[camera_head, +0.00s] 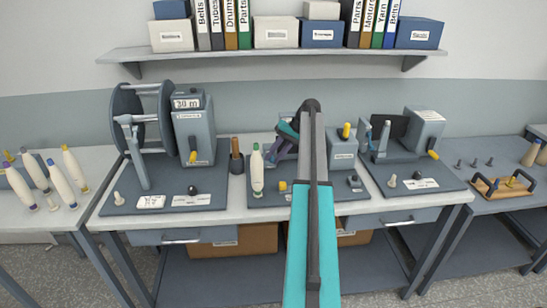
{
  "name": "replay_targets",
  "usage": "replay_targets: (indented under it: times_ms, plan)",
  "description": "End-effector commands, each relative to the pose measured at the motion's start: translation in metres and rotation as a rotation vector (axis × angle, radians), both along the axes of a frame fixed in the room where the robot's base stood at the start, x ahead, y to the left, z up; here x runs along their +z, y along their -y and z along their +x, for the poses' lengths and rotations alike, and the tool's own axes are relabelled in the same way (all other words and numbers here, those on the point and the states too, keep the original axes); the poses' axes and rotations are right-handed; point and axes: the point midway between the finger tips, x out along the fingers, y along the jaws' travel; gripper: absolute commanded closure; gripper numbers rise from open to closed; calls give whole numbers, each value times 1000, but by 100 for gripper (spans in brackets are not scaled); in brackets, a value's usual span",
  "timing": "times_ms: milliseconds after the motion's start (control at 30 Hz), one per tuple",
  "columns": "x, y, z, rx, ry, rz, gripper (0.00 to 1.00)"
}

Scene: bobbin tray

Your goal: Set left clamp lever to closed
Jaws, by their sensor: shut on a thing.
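My teal and grey arm reaches from the bottom centre to the middle winding machine (341,150). My gripper (272,156) is low at that machine's left side, behind a standing white bobbin with a green tip (257,172). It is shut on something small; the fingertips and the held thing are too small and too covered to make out. I cannot tell for sure which part is the left clamp lever. A yellow knob (282,186) stands at the front of the middle base, just below my gripper. My arm hides much of the middle machine.
A left winder with a big reel (126,108) and a right winder (421,130) flank the middle one. A wooden tray with handles (492,197) sits on the right table. A shelf (270,52) runs above.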

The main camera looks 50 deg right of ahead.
Motion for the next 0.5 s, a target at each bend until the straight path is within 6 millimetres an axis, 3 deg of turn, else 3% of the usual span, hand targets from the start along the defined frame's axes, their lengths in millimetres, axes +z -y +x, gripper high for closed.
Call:
replay_targets:
  times_ms: [100,133,233,500]
  plan:
    - [0,2,-1,-3,-4,-6,100]
    - [0,2,-1,-2,-3,-6,76]
    - [0,1,0,0,-3,-5,59]
    - [0,-3,3,4,-1,-4,59]
